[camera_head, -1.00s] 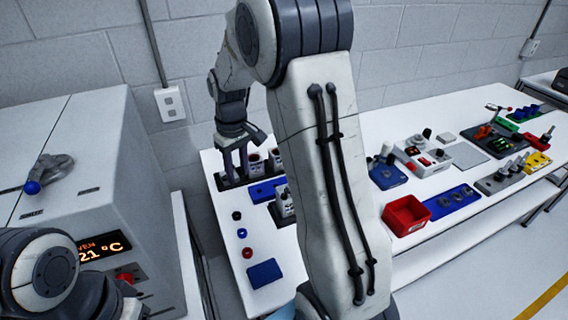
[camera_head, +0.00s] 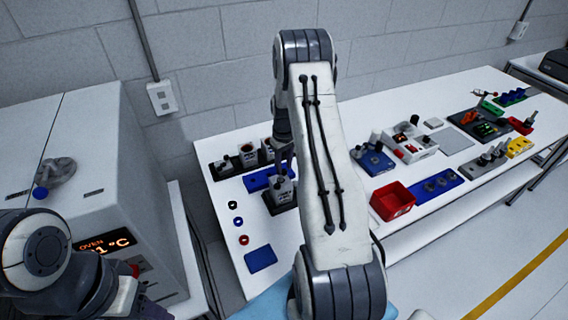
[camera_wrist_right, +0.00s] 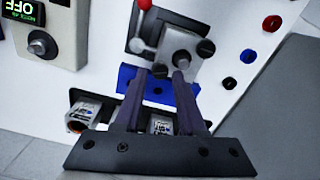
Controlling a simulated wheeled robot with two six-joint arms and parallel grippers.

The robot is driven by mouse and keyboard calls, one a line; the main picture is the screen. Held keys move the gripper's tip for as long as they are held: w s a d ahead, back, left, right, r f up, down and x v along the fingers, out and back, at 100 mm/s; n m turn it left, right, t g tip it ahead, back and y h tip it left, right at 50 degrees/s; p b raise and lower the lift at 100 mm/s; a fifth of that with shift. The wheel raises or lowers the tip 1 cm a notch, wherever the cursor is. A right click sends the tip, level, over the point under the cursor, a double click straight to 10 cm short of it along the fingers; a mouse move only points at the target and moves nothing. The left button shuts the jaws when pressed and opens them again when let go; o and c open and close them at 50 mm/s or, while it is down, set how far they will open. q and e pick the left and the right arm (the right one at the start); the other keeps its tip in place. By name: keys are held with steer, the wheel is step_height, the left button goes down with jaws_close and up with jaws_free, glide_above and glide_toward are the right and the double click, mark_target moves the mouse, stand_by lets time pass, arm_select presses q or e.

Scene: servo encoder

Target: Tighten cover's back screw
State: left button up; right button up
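The servo unit (camera_head: 284,190) is a small grey block with a cover, seated in a dark fixture on the white table. In the right wrist view its grey cover (camera_wrist_right: 181,56) has a round hole, and dark round screw heads (camera_wrist_right: 205,47) show around it. My right gripper (camera_wrist_right: 160,73) is open, its two dark fingers pointing at the unit's near edge, with a dark screw head (camera_wrist_right: 160,70) showing between the tips. I cannot tell whether the fingers touch it. In the head view my right gripper (camera_head: 286,153) is partly hidden behind my arm.
A red-knobbed lever (camera_wrist_right: 143,18) stands beside the unit. A blue block (camera_wrist_right: 155,90) lies next to the fixture. Small rings (camera_head: 239,222), a blue pad (camera_head: 260,258) and a red bin (camera_head: 392,200) are nearby.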

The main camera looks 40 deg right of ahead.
steer(key=shift+f, duration=0.55)
jaws_close()
steer(key=shift+f+m+b, duration=0.2)
steer(key=shift+m+b, duration=0.85)
steer(key=shift+m, duration=0.15)
steer(key=m, duration=0.1)
steer(key=m+b, duration=0.1)
steer(key=shift+r+m, duration=0.25)
steer(key=shift+m, duration=0.05)
jaws_free()
